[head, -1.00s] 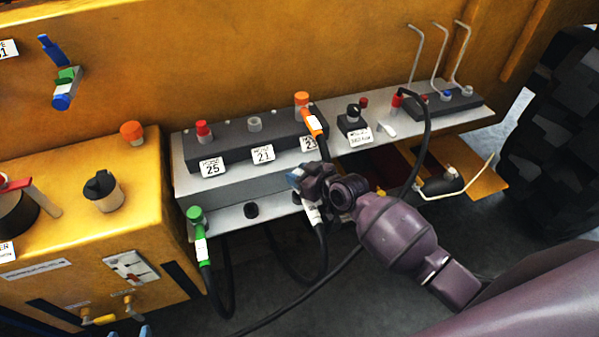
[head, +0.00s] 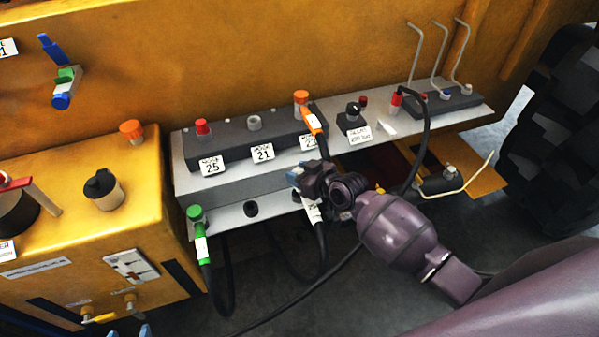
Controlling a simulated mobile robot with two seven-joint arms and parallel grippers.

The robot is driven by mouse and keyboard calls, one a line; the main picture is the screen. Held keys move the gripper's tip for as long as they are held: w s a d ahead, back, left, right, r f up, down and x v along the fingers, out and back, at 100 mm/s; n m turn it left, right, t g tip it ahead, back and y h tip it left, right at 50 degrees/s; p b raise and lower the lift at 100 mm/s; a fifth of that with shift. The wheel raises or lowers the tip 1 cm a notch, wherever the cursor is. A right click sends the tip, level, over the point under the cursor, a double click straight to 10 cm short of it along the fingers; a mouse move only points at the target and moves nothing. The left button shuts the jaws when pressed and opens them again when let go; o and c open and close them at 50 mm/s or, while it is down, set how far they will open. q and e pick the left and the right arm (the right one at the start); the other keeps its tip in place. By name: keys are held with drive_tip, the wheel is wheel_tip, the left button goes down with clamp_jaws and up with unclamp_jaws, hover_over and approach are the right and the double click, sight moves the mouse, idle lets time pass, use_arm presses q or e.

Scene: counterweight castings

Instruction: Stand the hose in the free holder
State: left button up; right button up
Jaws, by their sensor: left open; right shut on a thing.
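My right gripper (head: 300,178) is shut on a hose with a white tag (head: 313,211), at the front of the grey ledge. The gripper covers the hose's top end; its black line hangs below in a loop. The ledge's lower shelf (head: 228,222) has an empty dark holder hole (head: 251,209) left of the gripper. A green-capped hose (head: 196,217) stands in the holder at the shelf's left end. I cannot tell whether the held hose touches a holder behind the gripper. My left gripper (head: 130,331) is open at the bottom edge, only its pale blue tips showing.
The dark block on the ledge carries a red cap (head: 203,128), a bare port (head: 254,123) and an orange-capped hose (head: 312,121), above number labels. A yellow cabinet (head: 75,205) stands left. A black cable crosses below my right arm. A large tyre (head: 560,130) is at right.

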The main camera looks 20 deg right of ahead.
idle(1.2)
drive_tip(key=shift+f, duration=0.35)
drive_tip(key=shift+f+b, duration=0.6)
drive_tip(key=shift+f, duration=0.2)
idle(0.3)
drive_tip(key=shift+f+b, duration=0.4)
drive_tip(key=shift+f, duration=0.2)
drive_tip(key=o, duration=1.2)
drive_tip(key=shift+s, duration=0.1)
drive_tip(key=p+v, duration=0.1)
drive_tip(key=v, duration=0.9)
drive_tip(key=shift+s+d+r, duration=0.15)
drive_tip(key=shift+s+r, duration=0.05)
drive_tip(key=shift+r, duration=0.05)
